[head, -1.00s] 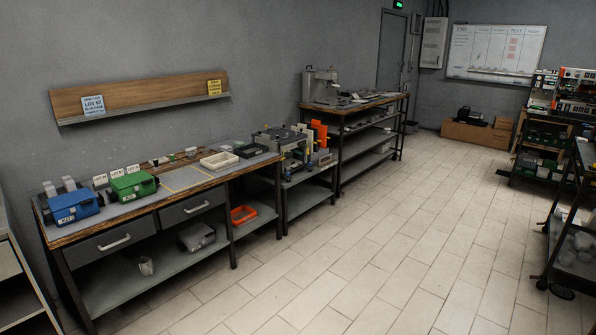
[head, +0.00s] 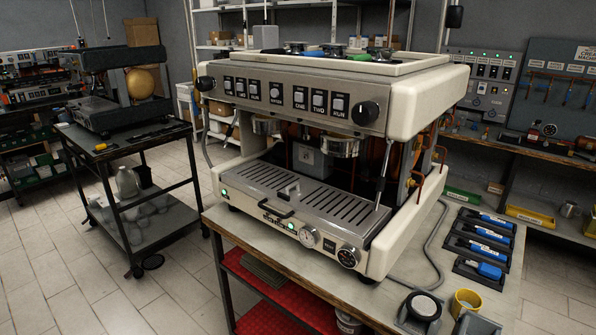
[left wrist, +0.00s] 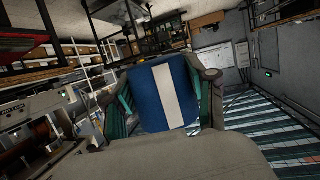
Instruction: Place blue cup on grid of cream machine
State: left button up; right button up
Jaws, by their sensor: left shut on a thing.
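The cream machine (head: 415,105) stands on a workbench in the middle of the head view. No cup shows on the grid. In the left wrist view my left gripper (left wrist: 166,92) is shut on the blue cup (left wrist: 148,95), which has a broad white stripe. The fingers sit on either side of the cup. Neither gripper shows in the head view.
Blue-handled tools (head: 488,233) lie in dark holders on the bench (head: 400,292) right of the machine. A yellow container (head: 467,300) stands at the front right. A grey hose runs beside the machine. A trolley (head: 125,150) with a dark machine stands left, across open tiled floor.

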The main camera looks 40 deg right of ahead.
aim_at(272, 175)
jog(key=i+z, duration=0.25)
jog(key=z, duration=0.2)
jog(key=i+z, duration=0.25)
jog(key=z, duration=0.15)
jog(key=i+j+z, duration=0.15)
jog(key=z, duration=0.3)
jog(key=i+j+z, duration=0.25)
jog(key=z, duration=0.45)
